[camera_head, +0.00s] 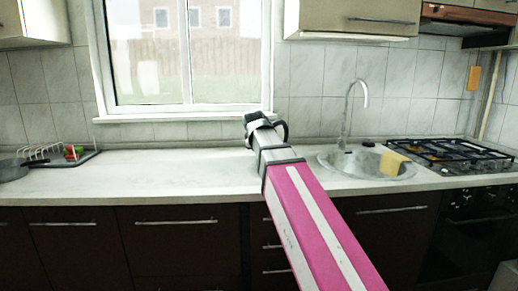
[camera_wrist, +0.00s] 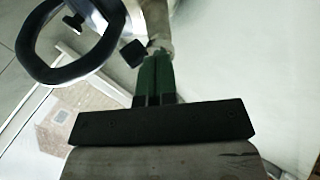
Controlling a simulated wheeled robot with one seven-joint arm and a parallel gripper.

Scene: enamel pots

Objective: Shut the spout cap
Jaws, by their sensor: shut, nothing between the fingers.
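My gripper (camera_wrist: 154,62) is shut, its two green fingers together and empty in the wrist view. Just past the fingertips is a pale spout-like part (camera_wrist: 158,22). A small black piece (camera_wrist: 132,52), possibly the spout cap, is close to the left of the fingertips; I cannot tell whether it touches them or how far it is open. A dark ring-shaped handle (camera_wrist: 27,62) curves at the upper left, with a small black knob (camera_wrist: 75,20) inside its outline. In the head view my arm's end hides most of the pot; a dark loop (camera_head: 285,130) shows at its right.
The worktop (camera_head: 180,178) is clear left of my arm. A sink (camera_head: 365,165) with a tall tap (camera_head: 347,112) and yellow cloth (camera_head: 393,161) is to the right, then a gas hob (camera_head: 450,153). A dish rack (camera_head: 60,157) and dark pan (camera_head: 13,170) are far left.

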